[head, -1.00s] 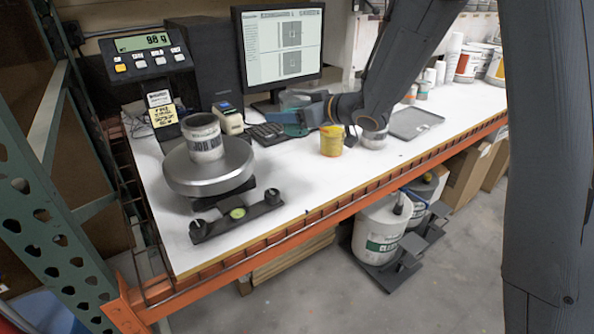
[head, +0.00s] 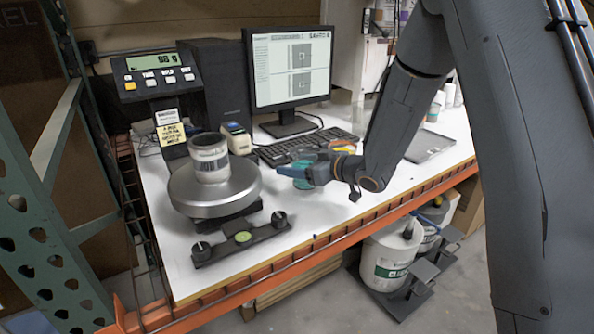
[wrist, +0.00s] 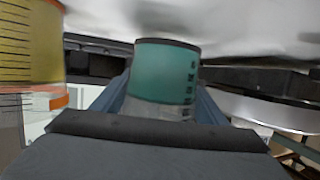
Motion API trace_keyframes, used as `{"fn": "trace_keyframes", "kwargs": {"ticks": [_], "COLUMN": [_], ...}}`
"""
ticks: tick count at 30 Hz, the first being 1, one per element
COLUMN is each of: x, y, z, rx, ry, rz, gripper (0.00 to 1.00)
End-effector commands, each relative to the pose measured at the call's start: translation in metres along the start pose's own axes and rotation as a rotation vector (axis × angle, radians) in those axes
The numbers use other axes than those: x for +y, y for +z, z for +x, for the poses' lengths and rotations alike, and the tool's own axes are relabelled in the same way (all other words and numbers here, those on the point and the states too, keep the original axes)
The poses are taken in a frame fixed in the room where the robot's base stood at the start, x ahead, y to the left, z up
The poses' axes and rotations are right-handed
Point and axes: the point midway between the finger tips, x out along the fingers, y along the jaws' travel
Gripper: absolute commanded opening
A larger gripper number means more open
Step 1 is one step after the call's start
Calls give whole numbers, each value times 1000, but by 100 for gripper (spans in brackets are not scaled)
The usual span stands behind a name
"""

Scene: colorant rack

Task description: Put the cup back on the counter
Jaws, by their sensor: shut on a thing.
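The teal cup (wrist: 165,72) with a clear lower band and dark print is held between the blue fingers of my gripper (wrist: 165,105). In the head view, the cup (head: 301,183) shows only partly behind the fingers of my gripper (head: 305,173). My gripper is shut on it over the white counter (head: 330,207), right of the scale. I cannot tell whether the cup touches the counter.
A keyboard (head: 300,146) and monitor (head: 290,70) stand behind. A yellow cup (wrist: 30,45) is close by.

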Motion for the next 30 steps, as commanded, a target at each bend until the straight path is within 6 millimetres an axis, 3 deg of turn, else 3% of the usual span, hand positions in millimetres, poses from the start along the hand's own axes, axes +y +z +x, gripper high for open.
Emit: {"fn": "trace_keyframes", "kwargs": {"ticks": [6,18,19,21,22,30], "x": [0,0,0,0,0,0], "y": [17,22,22,22,22,21], "z": [6,7,7,7,7,7], "rx": [2,1,0,1,0,1], "ry": [1,0,0,0,0,0], "rz": [0,-1,-1,-1,-1,-1], "gripper": [34,34,70,82,85,85]}}
